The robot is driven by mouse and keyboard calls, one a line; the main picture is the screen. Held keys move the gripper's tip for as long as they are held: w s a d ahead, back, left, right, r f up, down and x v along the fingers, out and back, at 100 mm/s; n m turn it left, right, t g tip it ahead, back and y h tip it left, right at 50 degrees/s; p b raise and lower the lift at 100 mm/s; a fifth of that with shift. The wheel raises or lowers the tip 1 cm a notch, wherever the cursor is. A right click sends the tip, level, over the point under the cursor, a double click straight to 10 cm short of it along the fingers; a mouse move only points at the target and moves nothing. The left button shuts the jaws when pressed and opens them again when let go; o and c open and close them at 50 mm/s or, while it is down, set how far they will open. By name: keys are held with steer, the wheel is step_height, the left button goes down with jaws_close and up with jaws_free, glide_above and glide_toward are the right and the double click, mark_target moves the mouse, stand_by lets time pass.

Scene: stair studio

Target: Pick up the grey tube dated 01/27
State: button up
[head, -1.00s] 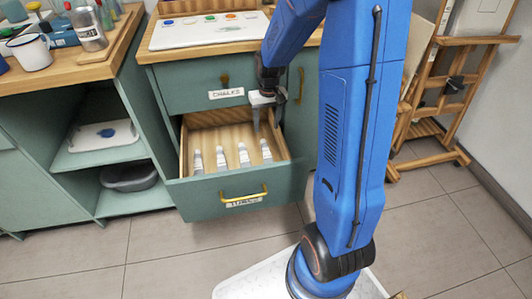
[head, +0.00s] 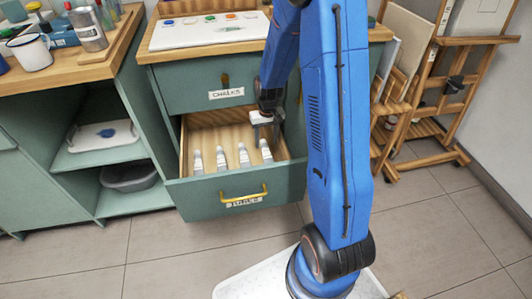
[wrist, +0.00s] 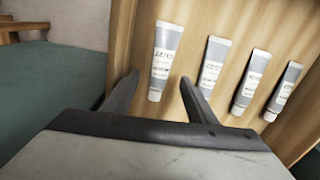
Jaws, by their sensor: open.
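Several grey and white tubes lie in a row in the open wooden drawer (head: 215,139). In the head view the rightmost tube (head: 265,151) is the one closest to my gripper (head: 265,138); the others (head: 221,160) lie to its left. In the wrist view one tube (wrist: 164,60) lies at the left end of the row, beyond and between my gripper's spread fingertips (wrist: 158,80). My gripper is open and holds nothing. The other tubes (wrist: 213,65) lie to the right. The print is too small to read, so I cannot tell which is dated 01/27.
The drawer's green front (head: 238,192) and wooden side walls bound the space. A drawer labelled CHALKS (head: 226,94) is shut above it. A white palette tray (head: 205,30) lies on the cabinet top. A wooden easel (head: 445,90) stands at the right.

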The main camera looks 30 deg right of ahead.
mark_target(266, 149)
steer(key=shift+a+f, duration=0.1)
steer(key=shift+f, duration=2.1)
steer(key=shift+c, duration=0.7)
steer(key=c, duration=1)
steer(key=shift+r, duration=0.1)
